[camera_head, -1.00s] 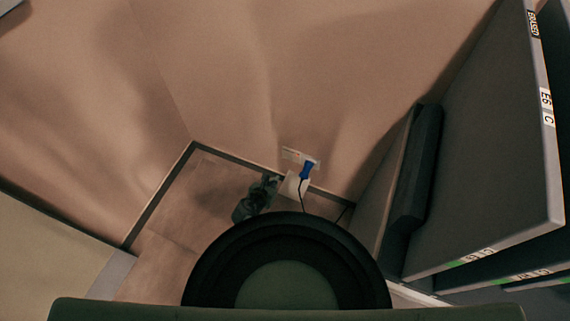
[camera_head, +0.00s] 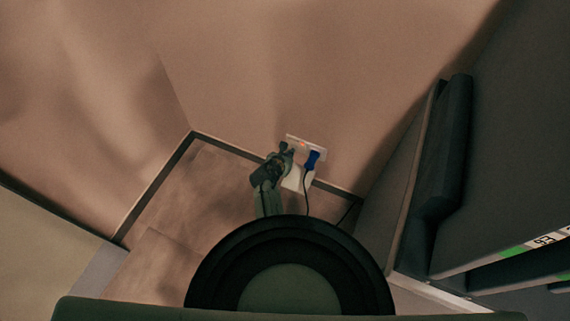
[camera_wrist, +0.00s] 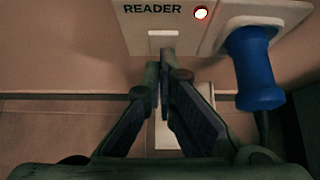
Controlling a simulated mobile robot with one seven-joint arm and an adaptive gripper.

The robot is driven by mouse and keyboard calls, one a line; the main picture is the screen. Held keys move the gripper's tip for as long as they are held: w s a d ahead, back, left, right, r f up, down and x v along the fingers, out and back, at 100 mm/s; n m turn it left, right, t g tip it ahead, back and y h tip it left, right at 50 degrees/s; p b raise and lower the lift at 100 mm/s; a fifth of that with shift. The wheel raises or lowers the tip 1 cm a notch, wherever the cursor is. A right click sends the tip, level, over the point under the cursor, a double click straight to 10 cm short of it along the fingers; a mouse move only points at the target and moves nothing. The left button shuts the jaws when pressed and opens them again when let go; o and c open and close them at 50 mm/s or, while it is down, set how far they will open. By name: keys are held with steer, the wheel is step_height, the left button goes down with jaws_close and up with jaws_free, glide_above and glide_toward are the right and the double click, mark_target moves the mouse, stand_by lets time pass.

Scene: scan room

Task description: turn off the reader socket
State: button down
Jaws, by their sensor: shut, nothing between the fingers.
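The reader socket (camera_wrist: 140,35) is a white wall plate marked READER in the wrist view, with a lit white-and-red indicator lamp (camera_wrist: 201,13) beside the word. A pale switch (camera_wrist: 162,41) sits below the lettering. A blue plug (camera_wrist: 254,70) is in the right part of the plate. In the head view the plate (camera_head: 320,147) is low on the wall. My gripper (camera_wrist: 160,68) is shut and empty, its fingertips just below or in front of the switch; I cannot tell whether they touch it. It also shows left of the plug in the head view (camera_head: 285,149).
A black cable (camera_head: 306,197) hangs from the plug. A white object (camera_head: 299,180) is below the plate. Grey shelving (camera_head: 440,170) with label strips stands on the right. A room corner with bare floor (camera_head: 190,190) is on the left.

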steer(key=shift+w+d, duration=0.15)
steer(key=shift+w, duration=0.1)
steer(key=shift+w+d+r+p, duration=0.1)
steer(key=shift+w+r+p, duration=0.4)
steer(key=shift+p, duration=0.4)
steer(key=shift+s+f, duration=0.15)
steer(key=shift+f, duration=0.1)
steer(key=shift+r+p, duration=0.75)
steer(key=shift+r, duration=0.1)
steer(key=shift+s, duration=0.1)
